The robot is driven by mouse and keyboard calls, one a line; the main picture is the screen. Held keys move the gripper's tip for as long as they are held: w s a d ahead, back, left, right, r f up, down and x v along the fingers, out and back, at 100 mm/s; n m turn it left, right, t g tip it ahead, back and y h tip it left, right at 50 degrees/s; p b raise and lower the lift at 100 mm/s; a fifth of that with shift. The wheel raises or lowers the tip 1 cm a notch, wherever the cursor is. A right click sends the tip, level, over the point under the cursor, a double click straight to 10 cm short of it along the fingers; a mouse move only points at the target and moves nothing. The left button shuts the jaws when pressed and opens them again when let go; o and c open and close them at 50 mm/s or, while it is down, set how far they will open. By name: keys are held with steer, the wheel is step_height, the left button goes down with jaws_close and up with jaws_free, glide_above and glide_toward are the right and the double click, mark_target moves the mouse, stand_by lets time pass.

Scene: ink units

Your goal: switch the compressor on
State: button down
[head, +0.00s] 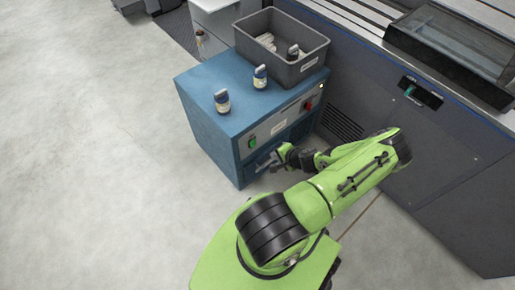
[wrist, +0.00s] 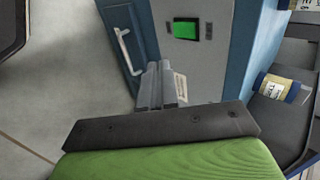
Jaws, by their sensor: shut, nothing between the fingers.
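The blue cabinet (head: 212,122), probably the compressor, stands on the floor with a light grey front panel. A green switch (head: 252,142) sits at the panel's left part and a red switch (head: 308,104) at its right part. The green switch also shows in the wrist view (wrist: 185,30), between two small dark marks; I cannot tell its position. My gripper (head: 264,163) is shut and empty, low in front of the cabinet, just below the green switch. In the wrist view its fingers (wrist: 161,68) point toward the panel, apart from the switch.
A grey bin (head: 285,69) with bottles and two loose bottles (head: 222,101) (head: 260,77) stand on the cabinet top. A white handle (wrist: 128,50) is on a blue door. A dark grey machine (head: 420,140) stands at the right. The floor at left (head: 90,150) is clear.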

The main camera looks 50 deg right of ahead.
mark_target(253, 143)
steer(key=w+r+b+x, duration=0.1)
steer(key=b+x, duration=0.3)
steer(key=x, duration=0.9)
steer(key=shift+w+d+r+b, duration=0.15)
steer(key=shift+w+r+b, duration=0.25)
steer(key=shift+w, duration=0.05)
